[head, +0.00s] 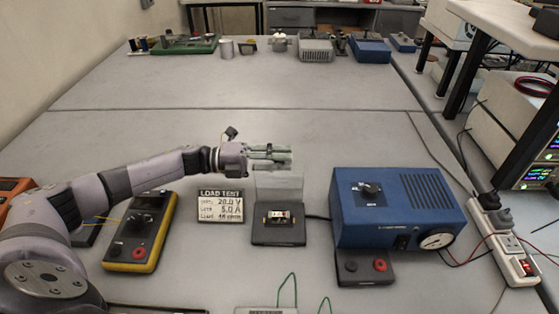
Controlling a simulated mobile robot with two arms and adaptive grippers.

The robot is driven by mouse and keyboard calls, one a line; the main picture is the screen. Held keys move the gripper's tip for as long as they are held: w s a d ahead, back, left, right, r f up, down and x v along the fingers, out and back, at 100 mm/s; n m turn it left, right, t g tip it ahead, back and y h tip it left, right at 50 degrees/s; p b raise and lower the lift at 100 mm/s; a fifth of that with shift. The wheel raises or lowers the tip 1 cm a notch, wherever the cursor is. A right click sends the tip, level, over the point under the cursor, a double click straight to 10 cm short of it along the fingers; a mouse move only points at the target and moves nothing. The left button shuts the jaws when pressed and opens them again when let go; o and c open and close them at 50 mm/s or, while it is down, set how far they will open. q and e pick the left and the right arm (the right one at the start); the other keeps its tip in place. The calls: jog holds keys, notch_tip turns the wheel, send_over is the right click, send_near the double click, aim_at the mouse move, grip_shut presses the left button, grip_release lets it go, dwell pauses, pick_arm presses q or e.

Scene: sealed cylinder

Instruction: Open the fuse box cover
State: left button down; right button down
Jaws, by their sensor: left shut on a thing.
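The fuse box (278,236) is a small dark box on the table, in the middle of the head view. A fuse lies in its holder (279,216) inside, open to view from above. Its clear cover (279,188) stands up at the back of the box, tilted open. My left gripper (280,154) comes in from the left, just above and behind the cover's top edge. Its fingers are shut on the cover, though the exact contact is hard to see. My right gripper is not in view.
A load test sign (220,206) and a yellow multimeter (142,231) stand left of the box. A blue power unit (399,208) stands close on the right. A power strip (506,240) lies at the right edge. The table behind the gripper is clear.

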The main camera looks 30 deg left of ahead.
pick_arm(q)
jog(key=shift+s+f, duration=0.15)
jog(key=shift+f, duration=0.45)
jog(key=c, duration=1.5)
grip_release()
jog(key=shift+o, duration=0.5)
jog(key=shift+r, duration=0.25)
jog(key=v, duration=1.2)
jog(key=shift+r, duration=0.15)
